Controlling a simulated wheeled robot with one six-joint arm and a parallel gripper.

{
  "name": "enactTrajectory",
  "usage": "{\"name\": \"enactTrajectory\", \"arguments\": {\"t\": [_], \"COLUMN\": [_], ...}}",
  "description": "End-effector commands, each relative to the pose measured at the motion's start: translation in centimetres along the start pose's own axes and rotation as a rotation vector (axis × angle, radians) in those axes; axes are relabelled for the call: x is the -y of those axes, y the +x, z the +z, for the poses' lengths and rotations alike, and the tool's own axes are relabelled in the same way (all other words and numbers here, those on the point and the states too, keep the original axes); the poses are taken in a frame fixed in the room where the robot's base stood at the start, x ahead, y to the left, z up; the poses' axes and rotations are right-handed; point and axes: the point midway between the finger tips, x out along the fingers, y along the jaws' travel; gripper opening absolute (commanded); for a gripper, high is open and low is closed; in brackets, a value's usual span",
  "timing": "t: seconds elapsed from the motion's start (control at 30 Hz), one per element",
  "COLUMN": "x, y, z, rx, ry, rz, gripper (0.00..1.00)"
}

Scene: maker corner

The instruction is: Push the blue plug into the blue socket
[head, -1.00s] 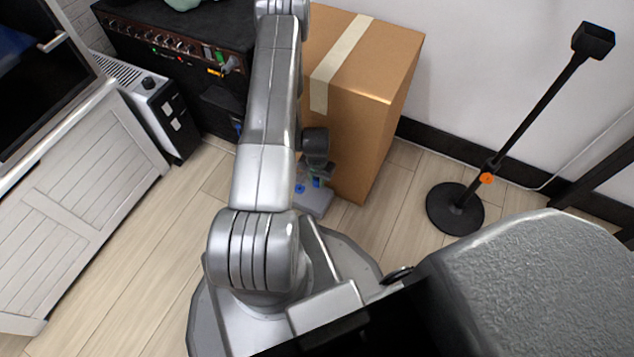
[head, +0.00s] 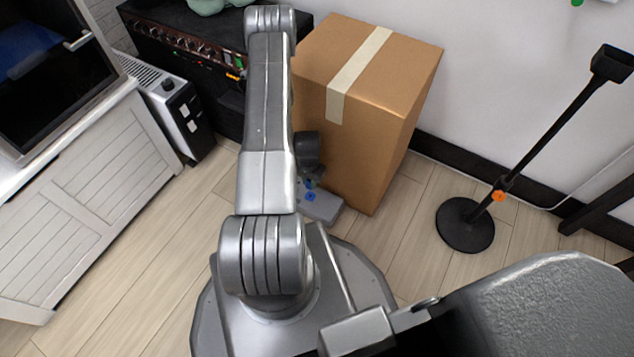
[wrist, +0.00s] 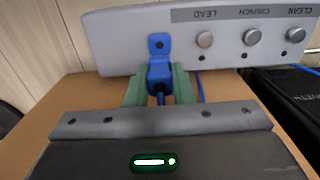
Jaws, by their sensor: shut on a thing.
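The blue plug (wrist: 159,74) sits between the green fingers of my gripper (wrist: 158,84), which is shut on it, in the wrist view. The blue socket (wrist: 159,42) is a small blue square with a dark hole on a grey panel (wrist: 120,45). The plug's front end lies right beside the socket's near edge in the picture, in line with it; I cannot tell whether they touch. The socket's hole still shows. In the head view the blue socket (head: 310,196) shows on the grey unit (head: 328,208), with my gripper (head: 309,182) small just above it, partly hidden by my arm.
Knobs (wrist: 251,36) line the panel right of the socket, in the wrist view. A tall cardboard box (head: 390,110) stands close behind the grey unit. A black amplifier (head: 190,50) is at the back left. A black stand (head: 465,225) stands at right on open floor.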

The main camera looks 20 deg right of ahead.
Motion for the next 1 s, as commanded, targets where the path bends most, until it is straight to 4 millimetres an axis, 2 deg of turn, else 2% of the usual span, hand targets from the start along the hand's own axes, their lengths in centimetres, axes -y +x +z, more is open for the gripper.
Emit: {"name": "enactTrajectory", "arguments": {"t": [0.47, 1.0], "x": [-0.1, -0.1], "y": [0.7, 5.3], "z": [0.0, 0.0], "rx": [0.000, 0.000], "ry": [0.000, 0.000], "rz": [0.000, 0.000], "gripper": [0.01, 0.01]}}
